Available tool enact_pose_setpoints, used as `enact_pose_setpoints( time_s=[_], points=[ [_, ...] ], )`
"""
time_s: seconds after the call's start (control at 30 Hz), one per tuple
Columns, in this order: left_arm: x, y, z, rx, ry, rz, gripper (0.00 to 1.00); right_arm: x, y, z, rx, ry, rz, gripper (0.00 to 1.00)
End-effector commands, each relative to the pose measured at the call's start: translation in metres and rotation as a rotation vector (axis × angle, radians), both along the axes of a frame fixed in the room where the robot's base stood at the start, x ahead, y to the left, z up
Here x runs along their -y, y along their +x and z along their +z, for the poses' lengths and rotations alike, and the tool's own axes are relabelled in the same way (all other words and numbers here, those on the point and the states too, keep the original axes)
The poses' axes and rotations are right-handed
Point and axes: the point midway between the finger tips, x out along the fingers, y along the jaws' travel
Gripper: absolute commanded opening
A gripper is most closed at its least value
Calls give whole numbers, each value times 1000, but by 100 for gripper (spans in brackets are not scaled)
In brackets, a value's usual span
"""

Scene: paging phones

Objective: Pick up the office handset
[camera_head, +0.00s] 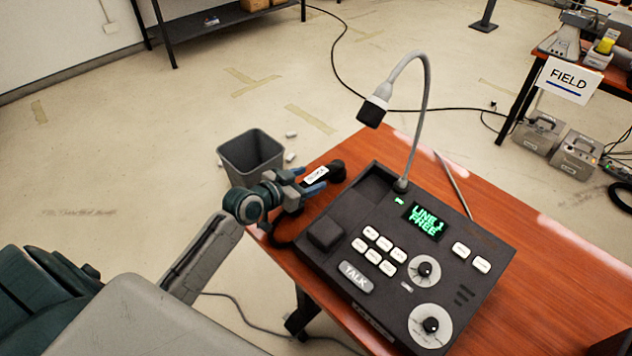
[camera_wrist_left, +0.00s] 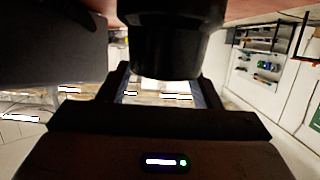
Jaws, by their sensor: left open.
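The office handset (camera_head: 337,171) is black with a white label whose small text I cannot read clearly. It lies at the left edge of the wooden table, beside the desk console (camera_head: 388,318). My left gripper (camera_head: 318,180) is at the handset, its blue-tipped fingers open around or right beside its grip. In the left wrist view a dark rounded part of the handset (camera_wrist_left: 168,42) fills the top middle, just beyond the open jaws (camera_wrist_left: 162,92). I cannot tell whether the fingers touch it. My right gripper is not in view.
A gooseneck microphone (camera_head: 425,105) rises from the back of the console. A grey bin (camera_head: 251,155) stands on the floor beyond the table's left edge. A second table with a FIELD sign (camera_head: 567,81) is at the upper right.

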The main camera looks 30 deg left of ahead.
Motion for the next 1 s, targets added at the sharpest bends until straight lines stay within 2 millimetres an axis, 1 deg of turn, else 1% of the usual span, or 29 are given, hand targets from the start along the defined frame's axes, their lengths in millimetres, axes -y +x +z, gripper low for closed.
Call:
enact_pose_setpoints(
  time_s=[0.03, 0.13, 0.4, 0.57, 0.6, 0.7, 0.9, 1.0],
  points=[
    [2, 8, 0, 2, -3, 2, 58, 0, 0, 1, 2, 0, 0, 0],
    [5, 16, -3, 1, -2, 2, 58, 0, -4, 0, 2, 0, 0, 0],
    [6, 18, -5, 1, 1, 0, 58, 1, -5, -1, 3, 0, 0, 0],
    [6, 18, -5, 1, 1, 1, 27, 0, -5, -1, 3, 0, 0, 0],
    [6, 18, -5, 1, 1, 1, 19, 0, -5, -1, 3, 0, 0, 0],
    [6, 18, -4, 3, 0, 1, 3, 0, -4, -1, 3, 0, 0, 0],
    [6, 18, -4, 3, 0, 1, 3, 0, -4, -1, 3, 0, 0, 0],
    [6, 18, 4, 6, 1, -1, 3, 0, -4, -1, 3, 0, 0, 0]
  ],
)
